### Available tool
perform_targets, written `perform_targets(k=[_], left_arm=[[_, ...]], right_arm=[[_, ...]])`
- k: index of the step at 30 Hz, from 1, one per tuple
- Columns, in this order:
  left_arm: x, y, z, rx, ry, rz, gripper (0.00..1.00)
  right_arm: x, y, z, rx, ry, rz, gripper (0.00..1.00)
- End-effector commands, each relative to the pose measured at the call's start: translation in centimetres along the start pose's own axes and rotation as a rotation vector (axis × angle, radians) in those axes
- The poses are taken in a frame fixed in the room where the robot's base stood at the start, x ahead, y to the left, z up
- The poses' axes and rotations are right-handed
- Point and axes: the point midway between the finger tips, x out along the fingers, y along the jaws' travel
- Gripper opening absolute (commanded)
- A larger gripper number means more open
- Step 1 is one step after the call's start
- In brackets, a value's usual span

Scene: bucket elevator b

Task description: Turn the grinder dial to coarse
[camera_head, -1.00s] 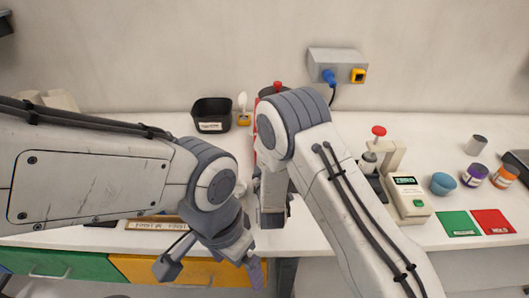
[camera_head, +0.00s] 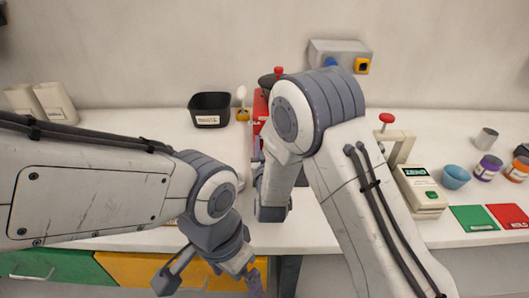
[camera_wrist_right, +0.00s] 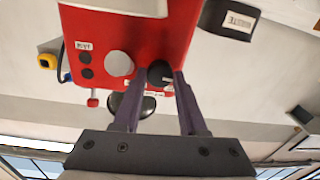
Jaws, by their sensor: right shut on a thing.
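The red grinder (camera_head: 258,112) stands at the back of the counter, mostly hidden behind my right arm. In the right wrist view the red grinder body (camera_wrist_right: 115,45) fills the upper middle, with a black dial (camera_wrist_right: 160,73) and a pale round knob (camera_wrist_right: 118,64) on its face. My right gripper (camera_wrist_right: 157,84) is shut on the black dial, one purple finger on each side of it. The dial's marks are too small to read. My left gripper (camera_head: 208,284) is open and empty at the counter's front edge, low in the head view.
A black bin (camera_head: 209,109) stands left of the grinder, with a small yellow item (camera_head: 243,115) between. To the right are a scale (camera_head: 418,190), a blue bowl (camera_head: 455,177), jars (camera_head: 487,168) and green (camera_head: 473,218) and red (camera_head: 510,216) mats.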

Motion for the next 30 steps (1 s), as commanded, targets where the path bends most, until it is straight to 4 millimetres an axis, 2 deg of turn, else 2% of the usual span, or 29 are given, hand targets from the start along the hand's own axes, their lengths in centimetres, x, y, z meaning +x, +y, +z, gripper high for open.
perform_targets(k=[1,12,21,30], left_arm=[[1.5,-0.1,0.1,0.0,0.0,0.0,0.98],[5.5,-0.4,0.3,0.0,0.0,0.0,0.98],[7.0,-0.5,0.4,0.0,0.0,0.0,0.98],[7.2,-0.5,0.4,0.0,0.0,0.0,0.98]], right_arm=[[-0.1,-0.2,0.6,0.045,0.005,-0.001,0.0],[-0.1,-0.2,0.5,0.33,0.015,0.01,0.0],[0.0,-0.1,0.2,0.448,0.019,0.015,0.0],[0.0,-0.1,0.1,0.477,0.019,0.016,0.0]])
